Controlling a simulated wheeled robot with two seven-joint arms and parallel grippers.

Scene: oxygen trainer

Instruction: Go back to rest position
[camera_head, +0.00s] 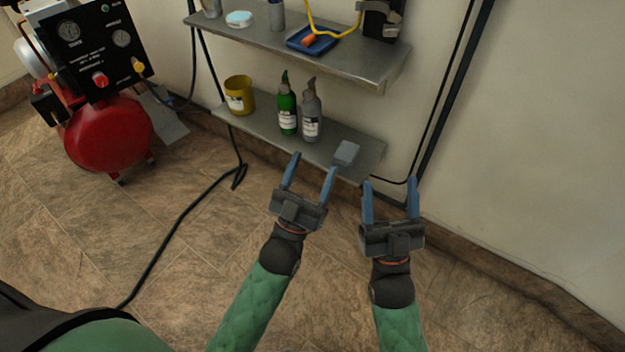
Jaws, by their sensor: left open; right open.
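My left gripper (311,165) is open, with its two blue fingers apart and nothing between them. It appears in front of the lower shelf, left of my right gripper. My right gripper (390,186) is also open and empty, with its fingers pointing toward the wall, just right of the lower shelf's end. Both arms reach forward side by side in green sleeves from the bottom of the view. The two grippers are apart from each other.
A lower metal shelf (262,127) holds a yellow container (239,96), a green bottle (287,108), a grey bottle (311,116) and a grey block (346,153). An upper shelf (345,62) holds a blue tray (311,39). A red compressor (108,133) stands left. A black hose (185,215) crosses the tiled floor.

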